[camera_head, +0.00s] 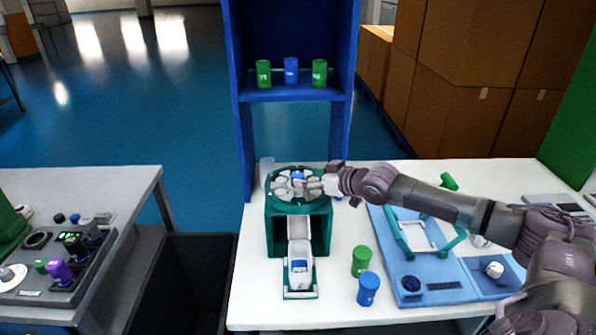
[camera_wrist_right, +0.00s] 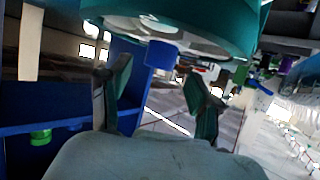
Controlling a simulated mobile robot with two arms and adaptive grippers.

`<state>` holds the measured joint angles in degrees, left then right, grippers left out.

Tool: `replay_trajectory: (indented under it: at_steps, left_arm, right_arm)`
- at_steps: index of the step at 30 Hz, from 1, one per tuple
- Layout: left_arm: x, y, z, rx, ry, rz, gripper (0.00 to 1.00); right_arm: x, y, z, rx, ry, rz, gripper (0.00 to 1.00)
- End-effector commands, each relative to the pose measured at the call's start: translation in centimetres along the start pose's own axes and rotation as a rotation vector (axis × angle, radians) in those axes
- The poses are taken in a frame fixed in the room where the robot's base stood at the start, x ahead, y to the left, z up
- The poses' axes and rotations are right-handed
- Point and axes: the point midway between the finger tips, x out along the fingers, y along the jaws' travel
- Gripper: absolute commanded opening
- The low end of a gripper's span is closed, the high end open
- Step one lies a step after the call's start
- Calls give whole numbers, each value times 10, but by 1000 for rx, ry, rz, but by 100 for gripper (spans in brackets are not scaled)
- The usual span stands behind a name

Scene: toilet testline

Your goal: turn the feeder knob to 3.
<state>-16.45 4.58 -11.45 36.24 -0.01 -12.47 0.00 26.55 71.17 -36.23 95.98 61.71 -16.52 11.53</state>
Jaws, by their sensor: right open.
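The teal feeder (camera_head: 276,215) stands on the white table, with a round top carrying several white segments. Its small blue knob (camera_head: 298,176) sits at the middle of that top. In the right wrist view the blue knob (camera_wrist_right: 161,55) hangs from the teal rim above my fingers. My right gripper (camera_head: 318,183) reaches in from the right over the feeder top. In the wrist view its two dark green fingers (camera_wrist_right: 158,82) are apart, one on each side of the knob's line, with nothing held. The knob's pointer and numbers cannot be read. My left gripper does not show.
A green can (camera_head: 361,261) and a blue can (camera_head: 368,288) stand right of the feeder. A blue fixture (camera_head: 390,270) with teal handles lies further right. A blue shelf (camera_head: 240,100) holding cans rises behind. A black bin (camera_head: 185,285) stands left of the table.

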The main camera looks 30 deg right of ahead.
Motion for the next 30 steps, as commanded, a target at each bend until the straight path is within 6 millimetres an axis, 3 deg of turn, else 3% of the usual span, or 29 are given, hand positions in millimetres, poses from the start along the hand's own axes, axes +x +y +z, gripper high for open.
replay_trajectory:
  at_steps: [3, 9, 20, 30]
  left_arm:
    - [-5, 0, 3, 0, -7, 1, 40]
    - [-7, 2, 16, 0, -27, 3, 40]
    - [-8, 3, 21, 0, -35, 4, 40]
    - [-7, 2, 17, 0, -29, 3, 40]
  right_arm:
    - [22, 0, -3, 3, 3, 0, 63]
    - [44, 1, 0, 1, 1, 2, 63]
    - [49, 1, 0, -1, 0, 2, 63]
    - [48, 1, 0, -1, 0, 2, 8]
